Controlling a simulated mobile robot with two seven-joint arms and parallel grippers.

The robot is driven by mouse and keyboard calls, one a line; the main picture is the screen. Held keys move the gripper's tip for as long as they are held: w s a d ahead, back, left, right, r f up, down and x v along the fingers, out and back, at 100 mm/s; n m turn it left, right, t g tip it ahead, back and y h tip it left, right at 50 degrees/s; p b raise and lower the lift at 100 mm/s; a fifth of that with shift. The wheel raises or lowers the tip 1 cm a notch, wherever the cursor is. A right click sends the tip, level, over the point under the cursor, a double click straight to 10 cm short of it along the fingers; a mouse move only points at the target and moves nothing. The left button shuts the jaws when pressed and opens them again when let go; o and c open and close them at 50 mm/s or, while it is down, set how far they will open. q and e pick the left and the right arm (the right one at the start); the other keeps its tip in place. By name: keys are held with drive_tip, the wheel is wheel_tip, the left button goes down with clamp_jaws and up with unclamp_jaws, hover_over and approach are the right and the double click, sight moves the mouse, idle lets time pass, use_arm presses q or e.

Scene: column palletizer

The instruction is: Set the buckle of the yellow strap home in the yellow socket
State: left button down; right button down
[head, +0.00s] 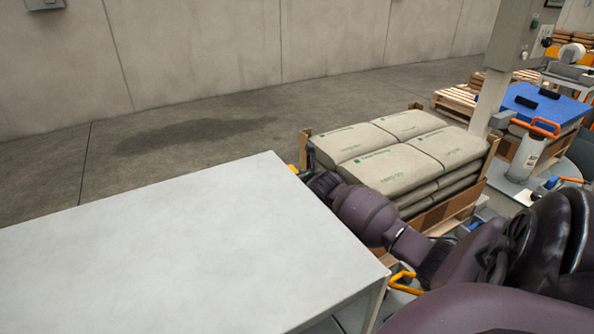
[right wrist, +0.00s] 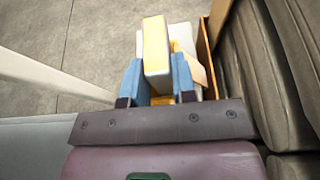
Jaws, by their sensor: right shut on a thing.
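In the right wrist view my right gripper (right wrist: 157,80) has its two blue fingers shut on a block with a yellow face and pale sides, which looks like the buckle (right wrist: 156,45) of the yellow strap. A white body (right wrist: 183,38) with a tan-yellow band (right wrist: 197,70) shows right behind it. I cannot tell whether this is the yellow socket, or whether the buckle touches it. In the head view my right arm reaches to the table's far right edge. Its fingers are hidden there, and a small yellow bit (head: 293,168) shows beside the hand. My left gripper is not in view.
A bare grey table (head: 180,250) fills the front left. Stacked sacks (head: 400,150) in a wooden-sided pallet stand close beside my right arm; they also show in the right wrist view (right wrist: 265,75). An orange handle (head: 403,281) is by the table's right corner. Open floor lies beyond.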

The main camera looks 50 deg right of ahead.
drive_tip(key=shift+f, duration=0.4)
drive_tip(key=shift+f, duration=0.25)
drive_tip(key=c, duration=0.9)
unclamp_jaws()
